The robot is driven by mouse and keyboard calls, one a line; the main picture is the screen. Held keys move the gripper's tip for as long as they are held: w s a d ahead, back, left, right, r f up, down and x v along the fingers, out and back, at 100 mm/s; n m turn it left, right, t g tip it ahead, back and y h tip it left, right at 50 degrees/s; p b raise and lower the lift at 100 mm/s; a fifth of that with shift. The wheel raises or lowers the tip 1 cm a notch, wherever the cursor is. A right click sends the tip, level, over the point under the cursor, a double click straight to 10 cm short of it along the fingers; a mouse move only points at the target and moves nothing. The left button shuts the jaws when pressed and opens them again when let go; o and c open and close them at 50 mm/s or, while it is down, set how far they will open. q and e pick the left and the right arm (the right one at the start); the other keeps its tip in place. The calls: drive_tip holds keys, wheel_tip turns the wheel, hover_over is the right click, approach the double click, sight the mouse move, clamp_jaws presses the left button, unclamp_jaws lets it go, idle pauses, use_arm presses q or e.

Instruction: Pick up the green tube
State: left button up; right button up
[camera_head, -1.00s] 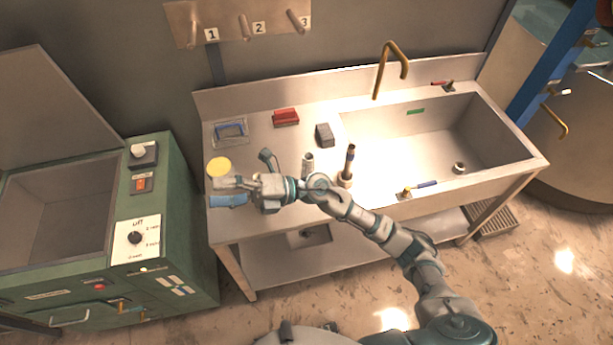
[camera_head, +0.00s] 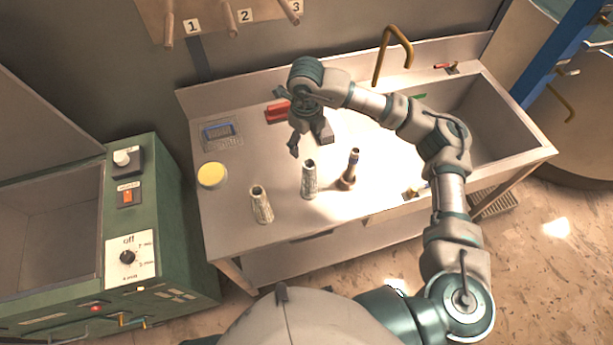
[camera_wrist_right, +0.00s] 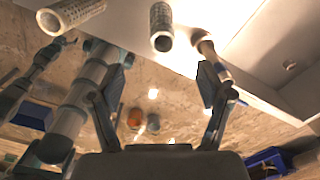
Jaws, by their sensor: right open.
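Three upright tube-like pieces stand on the steel counter. In the head view they are a pale grey-green ribbed tube (camera_head: 261,207), a light grey patterned tube (camera_head: 309,182) and a brown piece with a dark neck (camera_head: 349,170). No tube is plainly green. My right gripper (camera_head: 309,143) is open and empty, behind and above the tubes. In the right wrist view its spread fingers (camera_wrist_right: 160,88) have nothing between them. There the ribbed tube (camera_wrist_right: 75,13), patterned tube (camera_wrist_right: 161,27) and brown piece (camera_wrist_right: 208,48) lie beyond the fingertips. My left gripper cannot be made out.
A yellow round item (camera_head: 212,175), a blue-handled item (camera_head: 218,131) and a red block (camera_head: 277,112) are on the counter. The sink (camera_head: 497,125) with a brass faucet (camera_head: 391,52) is at right. A green machine (camera_head: 168,210) stands left. A small green item (camera_head: 418,97) is partly hidden in the sink.

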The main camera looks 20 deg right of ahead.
sight(308, 160)
drive_tip(key=f, duration=0.3)
drive_tip(key=f+p, duration=0.1)
drive_tip(key=f, duration=0.2)
drive_tip(key=f+p, duration=0.1)
drive_tip(key=f, duration=0.2)
drive_tip(key=shift+d+f, duration=0.35)
drive_tip(key=shift+f, duration=0.05)
wheel_tip(308, 160, down, 4)
drive_tip(key=shift+s+f+p, duration=0.1)
drive_tip(key=shift+f+p, duration=0.15)
drive_tip(key=shift+p, duration=0.5)
drive_tip(key=shift+s+d, duration=0.1)
drive_tip(key=c, duration=1.4)
